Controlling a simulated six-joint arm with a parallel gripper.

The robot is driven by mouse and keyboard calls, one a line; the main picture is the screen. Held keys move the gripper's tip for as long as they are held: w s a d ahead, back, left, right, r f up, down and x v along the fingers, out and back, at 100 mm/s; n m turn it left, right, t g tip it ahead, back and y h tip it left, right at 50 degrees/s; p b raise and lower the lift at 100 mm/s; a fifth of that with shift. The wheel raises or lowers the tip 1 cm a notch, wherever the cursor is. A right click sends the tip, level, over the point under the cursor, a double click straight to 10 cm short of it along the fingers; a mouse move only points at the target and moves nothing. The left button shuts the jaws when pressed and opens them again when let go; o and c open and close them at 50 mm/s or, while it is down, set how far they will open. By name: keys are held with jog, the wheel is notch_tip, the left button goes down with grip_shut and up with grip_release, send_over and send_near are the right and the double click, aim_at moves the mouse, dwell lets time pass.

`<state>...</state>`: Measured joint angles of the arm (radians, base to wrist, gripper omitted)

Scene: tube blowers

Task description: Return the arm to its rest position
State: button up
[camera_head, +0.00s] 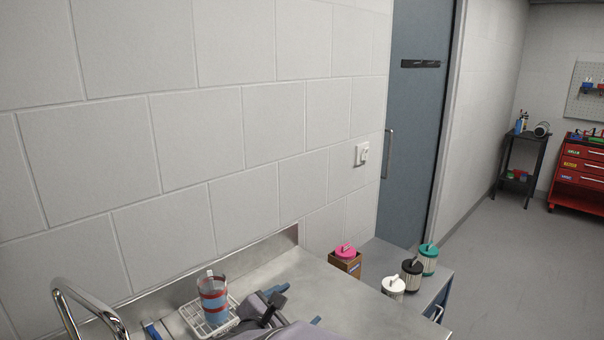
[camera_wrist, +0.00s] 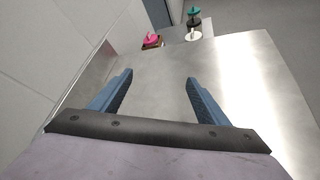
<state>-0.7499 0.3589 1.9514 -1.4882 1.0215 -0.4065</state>
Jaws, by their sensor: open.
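My gripper (camera_wrist: 157,92) is open and empty in the wrist view. Its two blue fingers stand wide apart above the bare steel counter (camera_wrist: 225,70). In the head view my gripper is low at the bottom centre, partly cut off by the frame edge, just right of a white wire rack (camera_head: 188,318). A clear cup with reddish and blue parts (camera_head: 213,300) stands in the rack. The rest of my arm is mostly out of view.
A chrome faucet (camera_head: 90,305) is at left. The wall runs close along the counter's back.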

jog(key=s+d+f+m+g, duration=0.2)
jog(key=s+d+m+g, duration=0.1)
jog(key=s+d+m, duration=0.1)
jog(key=s+d+f+m+g+p, duration=0.1)
jog(key=s+d+f+m+g, duration=0.1)
jog(key=s+d+m, duration=0.2)
jog(key=s+d+f+m+g+p, duration=0.1)
jog(key=s+d+f+m+g, duration=0.1)
jog(key=d, duration=0.6)
jog(key=shift+s+d+m+g, duration=0.15)
jog(key=shift+s+m+g, duration=0.35)
jog(key=shift+s, duration=0.45)
jog(key=shift+s+d+m+g, duration=0.1)
jog(key=shift+s+m+g, duration=0.2)
jog(key=shift+s+m, duration=0.45)
jog(key=s+f+m+g+y+p, duration=0.1)
jog(key=s+m+y, duration=0.1)
jog(key=s+m, duration=0.4)
jog(key=s+f+m+g+y+p, duration=0.1)
jog(key=s+f+m+g+y, duration=0.1)
jog(key=s+m, duration=0.4)
jog(key=shift+s+f+y, duration=0.3)
jog(key=shift+s+y, duration=0.5)
